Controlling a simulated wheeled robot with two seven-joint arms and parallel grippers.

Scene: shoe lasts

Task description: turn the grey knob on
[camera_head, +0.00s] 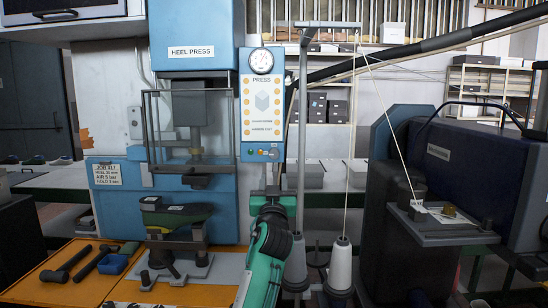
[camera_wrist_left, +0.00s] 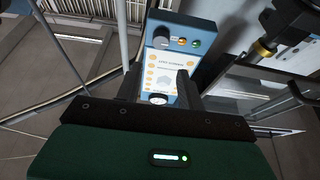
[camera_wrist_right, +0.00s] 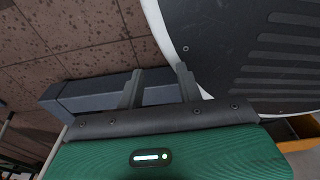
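The blue control panel (camera_head: 241,140) labelled PRESS hangs on the right side of the heel press. The grey knob (camera_wrist_left: 161,38) shows in the left wrist view as a dark round shape beside small orange and green lights (camera_wrist_left: 188,42). In the head view the knob (camera_head: 273,153) is tiny, at the panel's lower right edge. Its turn position is too small to read. My left gripper (camera_head: 271,176) is just below the panel, apart from the knob; its fingers (camera_wrist_left: 159,75) are open and empty. My right gripper (camera_wrist_right: 160,72) is open and empty, outside the head view.
The heel press (camera_head: 192,45) stands left of the panel, with a green shoe last (camera_head: 178,217) under it. An orange bench (camera_head: 75,288) holds tools. Thread cones (camera_head: 341,265) and a dark machine (camera_head: 470,175) stand at the right. A thin post rises beside the panel.

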